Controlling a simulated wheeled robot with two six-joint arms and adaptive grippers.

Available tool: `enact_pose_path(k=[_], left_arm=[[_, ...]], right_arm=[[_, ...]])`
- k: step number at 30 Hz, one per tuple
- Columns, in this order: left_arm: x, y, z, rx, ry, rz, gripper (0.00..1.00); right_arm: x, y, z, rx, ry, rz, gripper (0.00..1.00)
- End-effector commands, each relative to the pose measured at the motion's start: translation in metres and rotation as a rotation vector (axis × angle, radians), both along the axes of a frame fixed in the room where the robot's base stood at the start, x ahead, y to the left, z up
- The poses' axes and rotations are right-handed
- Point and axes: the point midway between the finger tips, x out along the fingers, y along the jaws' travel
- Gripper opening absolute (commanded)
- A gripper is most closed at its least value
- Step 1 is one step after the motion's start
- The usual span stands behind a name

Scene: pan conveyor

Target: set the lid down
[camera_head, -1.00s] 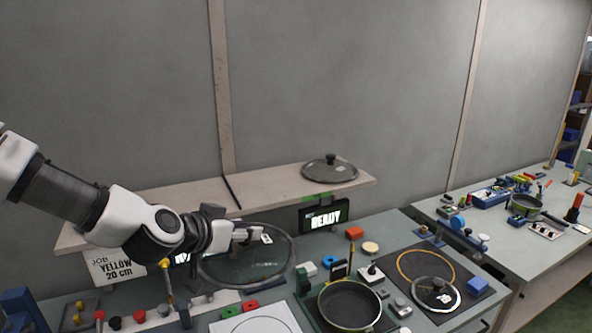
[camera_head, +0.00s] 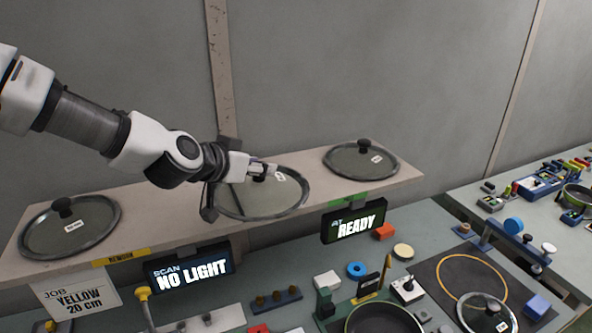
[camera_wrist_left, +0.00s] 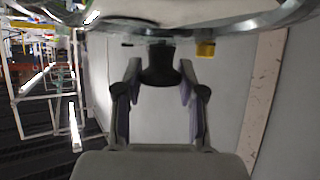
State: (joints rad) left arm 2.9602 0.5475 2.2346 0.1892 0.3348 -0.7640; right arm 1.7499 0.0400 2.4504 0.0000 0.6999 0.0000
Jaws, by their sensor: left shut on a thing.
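My left gripper (camera_head: 262,171) is shut on the black knob of a glass lid (camera_head: 262,198) with a metal rim and a white label. The lid is nearly level, at the middle of the pale shelf (camera_head: 165,222), between two other lids. I cannot tell whether it touches the shelf. In the left wrist view the knob (camera_wrist_left: 160,66) is between the fingers, and the lid's rim (camera_wrist_left: 215,25) crosses the top. One resting lid (camera_head: 68,228) is at the shelf's left end, another (camera_head: 360,160) at its right. My right gripper is out of view.
Signs reading "NO LIGHT" (camera_head: 188,274) and "READY" (camera_head: 353,222) hang along the shelf's front. Below are a pan (camera_head: 384,320), small blocks, and a small lid (camera_head: 487,315) near a yellow ring (camera_head: 470,272). The wall stands close behind the shelf.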

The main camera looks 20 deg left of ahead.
Motion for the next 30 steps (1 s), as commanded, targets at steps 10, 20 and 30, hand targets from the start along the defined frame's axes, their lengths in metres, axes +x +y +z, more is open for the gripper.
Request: enact_pose_path(k=[10,20,30], left_arm=[[0.061,0.005,-0.001,0.004,0.0,0.003,0.0],[0.117,0.008,-0.005,0.002,0.001,0.001,0.0],[0.129,0.008,-0.036,-0.002,0.002,0.0,0.0]], right_arm=[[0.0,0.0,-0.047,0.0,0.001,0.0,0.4],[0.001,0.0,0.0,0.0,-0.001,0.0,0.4],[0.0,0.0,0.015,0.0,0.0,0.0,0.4]])
